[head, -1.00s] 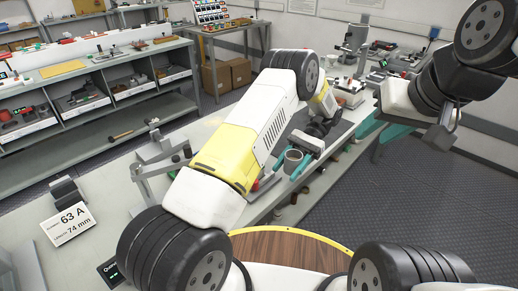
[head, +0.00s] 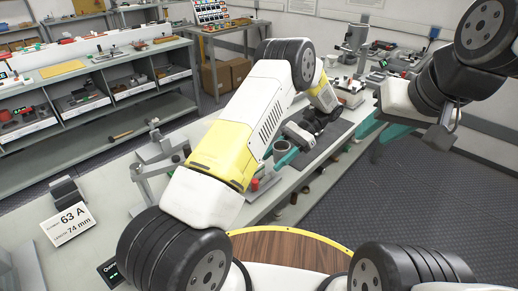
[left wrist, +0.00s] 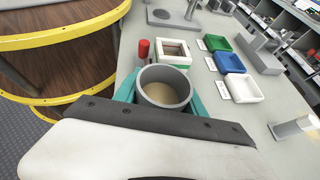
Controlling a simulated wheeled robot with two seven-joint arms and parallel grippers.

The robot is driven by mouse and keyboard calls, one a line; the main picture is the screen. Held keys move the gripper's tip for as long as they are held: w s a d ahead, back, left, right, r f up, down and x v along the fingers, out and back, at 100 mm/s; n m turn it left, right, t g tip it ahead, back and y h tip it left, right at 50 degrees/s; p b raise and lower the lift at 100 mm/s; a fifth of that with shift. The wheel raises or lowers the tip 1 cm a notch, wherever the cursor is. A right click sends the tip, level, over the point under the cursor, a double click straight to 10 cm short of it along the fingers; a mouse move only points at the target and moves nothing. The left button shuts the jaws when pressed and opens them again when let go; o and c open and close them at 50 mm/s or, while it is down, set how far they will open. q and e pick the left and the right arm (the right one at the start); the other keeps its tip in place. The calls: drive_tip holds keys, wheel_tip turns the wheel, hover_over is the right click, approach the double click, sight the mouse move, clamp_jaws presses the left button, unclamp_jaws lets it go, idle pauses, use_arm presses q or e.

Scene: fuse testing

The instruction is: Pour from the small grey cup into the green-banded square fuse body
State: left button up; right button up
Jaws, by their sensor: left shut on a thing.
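My left gripper (left wrist: 165,92) has its teal fingers shut around the small grey cup (left wrist: 148,74), one on each side. The cup is about upright and has pale sandy grains (left wrist: 162,94) inside. In the head view the cup (head: 281,147) is partly hidden by my left gripper (head: 283,155). A pale square fuse body (left wrist: 186,62) with an open top stands just beyond the cup in the left wrist view. My right gripper (head: 378,134) is open and empty at the right.
A red cylinder (left wrist: 143,48) stands left of the fuse body. Green (left wrist: 217,43), blue (left wrist: 229,62) and white (left wrist: 243,89) trays line up to its right. A grey stand (left wrist: 172,18) is beyond. A card reading 63 A, 74 mm (head: 70,223) stands at the left.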

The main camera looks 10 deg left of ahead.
use_arm(q)
drive_tip(key=shift+s+a+r+t+h, duration=0.15)
drive_tip(key=shift+a+t+h, duration=0.1)
drive_tip(key=shift+t+h, duration=0.2)
drive_tip(key=r+t+h, duration=0.1)
drive_tip(key=s+a+r+t+h, duration=0.1)
drive_tip(key=r+h, duration=0.1)
drive_tip(key=s+a+r+t+h, duration=0.1)
drive_tip(key=r, duration=0.1)
drive_tip(key=shift+a, duration=0.2)
drive_tip(key=shift+w+r+m+t+h, duration=0.1)
drive_tip(key=shift+r+m+t+h, duration=0.1)
drive_tip(key=shift+t+h, duration=0.45)
drive_tip(key=shift+w+r+m+t+h, duration=0.1)
drive_tip(key=shift+r+t+h, duration=0.1)
drive_tip(key=shift+t+h, duration=0.4)
idle(3.0)
drive_tip(key=shift+h, duration=0.3)
drive_tip(key=shift+d+f+h, duration=0.15)
drive_tip(key=shift+f+h, duration=0.15)
